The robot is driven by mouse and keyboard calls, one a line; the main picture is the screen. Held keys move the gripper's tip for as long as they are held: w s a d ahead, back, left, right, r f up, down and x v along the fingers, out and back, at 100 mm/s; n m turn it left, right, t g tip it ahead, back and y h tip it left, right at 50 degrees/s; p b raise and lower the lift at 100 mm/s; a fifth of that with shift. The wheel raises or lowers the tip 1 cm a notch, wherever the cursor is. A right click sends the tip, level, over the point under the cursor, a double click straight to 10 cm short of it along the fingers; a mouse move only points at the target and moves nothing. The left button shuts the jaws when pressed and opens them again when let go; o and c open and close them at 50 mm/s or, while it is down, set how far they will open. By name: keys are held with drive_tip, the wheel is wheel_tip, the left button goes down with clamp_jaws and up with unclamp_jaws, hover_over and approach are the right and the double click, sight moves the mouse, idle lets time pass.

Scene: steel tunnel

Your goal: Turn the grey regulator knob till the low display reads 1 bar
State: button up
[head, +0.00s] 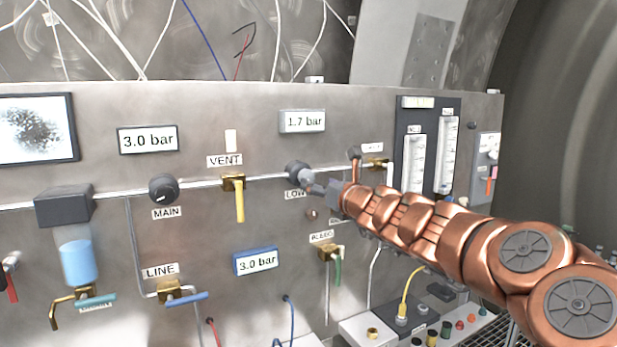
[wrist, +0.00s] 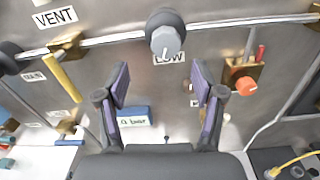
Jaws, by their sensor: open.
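The grey regulator knob (head: 294,170) sits on the panel's pipe above the LOW label. In the wrist view the knob (wrist: 166,42) shows its light grey face and darker collar, above the gap between my fingertips. The low display (head: 303,121) reads 1.7 bar. My gripper (head: 316,188) reaches in from the right, close to the knob in the head view. In the wrist view my gripper (wrist: 160,84) is open, with nothing between its fingers. The knob appears beyond the fingertips, not between them. The LOW label is partly hidden in both views.
The black MAIN knob (head: 163,190) and the yellow VENT handle (head: 239,202) are to the left. Below are a green BLEED handle (head: 338,268) and a blue-framed display (head: 257,261) reading 3.0 bar. An orange-red knob (wrist: 246,86) is right of my fingers.

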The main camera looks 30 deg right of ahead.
sight(308, 178)
drive_tip(key=shift+w+d+f+p, duration=0.1)
drive_tip(key=shift+w+d, duration=0.1)
drive_tip(key=shift+w, duration=1.1)
drive_tip(key=shift+w+d+r+p, duration=0.15)
drive_tip(key=shift+w+d, duration=0.1)
drive_tip(key=shift+w, duration=1)
drive_tip(key=shift+w+d+f+p, duration=0.1)
drive_tip(key=shift+w+d+f, duration=0.1)
drive_tip(key=shift+w, duration=1.1)
drive_tip(key=c, duration=1.1)
drive_tip(key=shift+c, duration=0.2)
